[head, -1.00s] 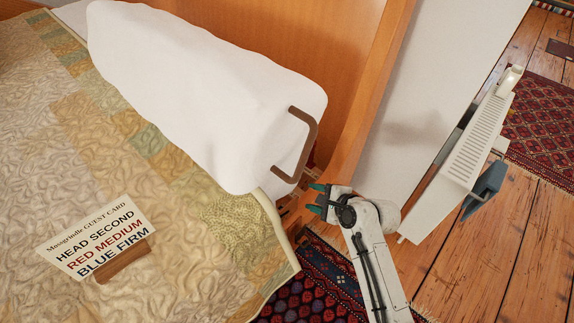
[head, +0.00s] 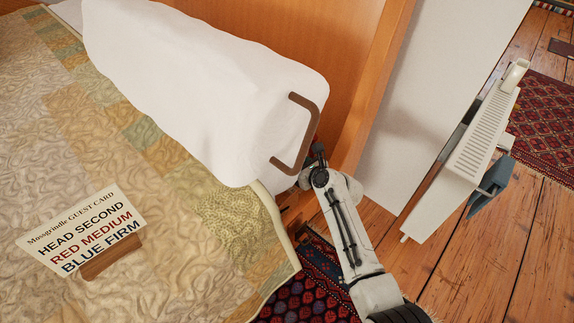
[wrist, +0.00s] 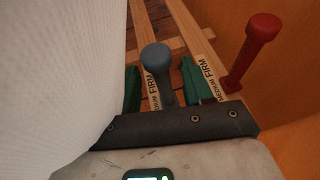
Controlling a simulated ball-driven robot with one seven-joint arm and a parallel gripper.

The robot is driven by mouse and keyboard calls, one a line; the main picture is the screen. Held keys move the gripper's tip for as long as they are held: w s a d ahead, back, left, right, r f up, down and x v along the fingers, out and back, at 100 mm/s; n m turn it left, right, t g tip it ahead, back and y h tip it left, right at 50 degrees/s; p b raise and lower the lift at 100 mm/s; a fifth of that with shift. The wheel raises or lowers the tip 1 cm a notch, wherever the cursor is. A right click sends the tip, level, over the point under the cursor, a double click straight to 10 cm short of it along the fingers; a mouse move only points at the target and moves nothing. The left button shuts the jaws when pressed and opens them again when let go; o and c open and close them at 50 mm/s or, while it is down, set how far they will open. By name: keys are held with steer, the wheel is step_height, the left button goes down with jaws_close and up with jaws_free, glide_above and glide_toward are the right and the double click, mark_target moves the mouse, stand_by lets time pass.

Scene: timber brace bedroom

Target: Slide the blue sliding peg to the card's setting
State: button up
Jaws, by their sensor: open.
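The blue sliding peg (wrist: 157,60) is blue-grey with a round knob, and stands in the wrist view in front of the bed slats. My gripper (wrist: 165,85) is open, with a green finger on each side of the peg. I cannot tell whether either finger touches it. A label strip beside the peg reads MEDIUM FIRM, partly covered. The red peg (wrist: 250,50) stands to the right with its own strip. The guest card (head: 85,229) on the bed reads HEAD SECOND, RED MEDIUM, BLUE FIRM. In the head view the fingers and pegs are hidden behind the white bedding.
White bedding (head: 200,85) with a brown handle (head: 312,125) rises close beside my gripper, and fills the wrist view's left side. The orange wooden bed frame (head: 365,90) stands close on the other side. A white radiator (head: 478,150) stands farther right.

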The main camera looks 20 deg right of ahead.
mark_target(292, 163)
steer(key=shift+b+x, duration=0.9)
steer(key=shift+x, duration=1.05)
steer(key=c, duration=0.9)
jaws_close()
steer(key=shift+w+r, duration=0.1)
